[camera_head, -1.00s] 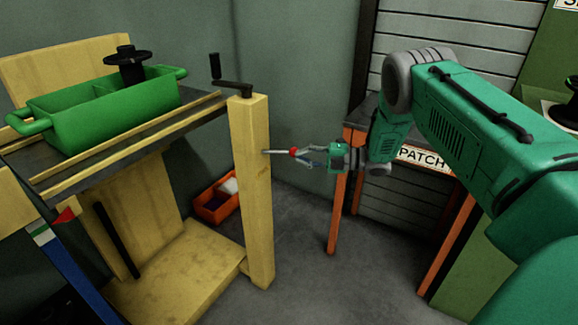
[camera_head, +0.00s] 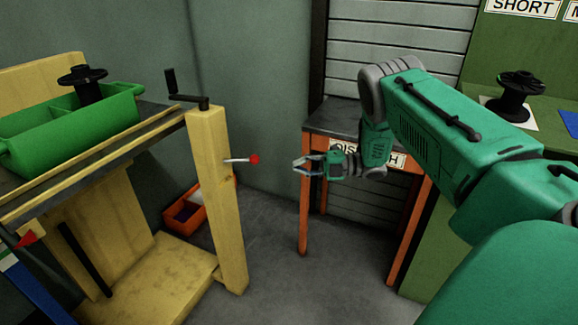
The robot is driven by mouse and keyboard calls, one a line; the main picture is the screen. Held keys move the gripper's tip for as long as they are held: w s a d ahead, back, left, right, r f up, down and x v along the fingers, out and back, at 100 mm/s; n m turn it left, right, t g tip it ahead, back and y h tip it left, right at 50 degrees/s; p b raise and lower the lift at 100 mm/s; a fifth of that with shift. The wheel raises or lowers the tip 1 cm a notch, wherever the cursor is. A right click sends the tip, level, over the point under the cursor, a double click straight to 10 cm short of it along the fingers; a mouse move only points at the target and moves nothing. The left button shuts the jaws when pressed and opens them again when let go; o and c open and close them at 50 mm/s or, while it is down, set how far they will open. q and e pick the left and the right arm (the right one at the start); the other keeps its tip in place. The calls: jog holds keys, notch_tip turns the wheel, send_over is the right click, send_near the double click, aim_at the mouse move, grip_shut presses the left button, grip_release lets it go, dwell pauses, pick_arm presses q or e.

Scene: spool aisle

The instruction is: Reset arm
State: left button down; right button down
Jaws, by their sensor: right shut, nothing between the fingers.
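My right arm (camera_head: 455,120) comes in from the right and reaches across toward the middle. Its right gripper (camera_head: 297,167) is shut and empty, in front of the orange-legged table. A thin metal lever with a red knob (camera_head: 254,159) sticks out to the right from the wooden post (camera_head: 216,190). The gripper is to the right of the knob, with a clear gap between them. My left gripper is not in view.
A wooden bench on the left holds a green tray (camera_head: 115,105) with a black spool (camera_head: 85,82). A black crank (camera_head: 188,100) tops the post. An orange bin (camera_head: 184,214) is on the floor. Another spool (camera_head: 515,95) stands on a green surface at right.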

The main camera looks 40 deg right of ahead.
jog(key=shift+a+r, duration=0.1)
dwell(0.5)
jog(key=w+a+f+m+t+h+p, duration=0.1)
jog(key=w+a+f+m+h, duration=0.15)
jog(key=a+m, duration=0.35)
jog(key=s+a+f+m+g+h+p, duration=0.2)
jog(key=s+a+f+m+g+h, duration=0.2)
jog(key=s+a+f+m+h, duration=0.5)
jog(key=s+a+m+g, duration=0.3)
jog(key=s, duration=0.6)
jog(key=s+a+m+g+p, duration=0.1)
jog(key=s+a+m+g, duration=0.2)
jog(key=s, duration=0.6)
jog(key=s+a+f+m+g+p, duration=0.1)
jog(key=s+a+m+g, duration=0.1)
jog(key=s, duration=0.8)
jog(key=shift+a+m+g+h, duration=0.4)
jog(key=shift+a+m+h, duration=0.1)
jog(key=shift+m, duration=0.1)
jog(key=shift+w+a, duration=0.1)
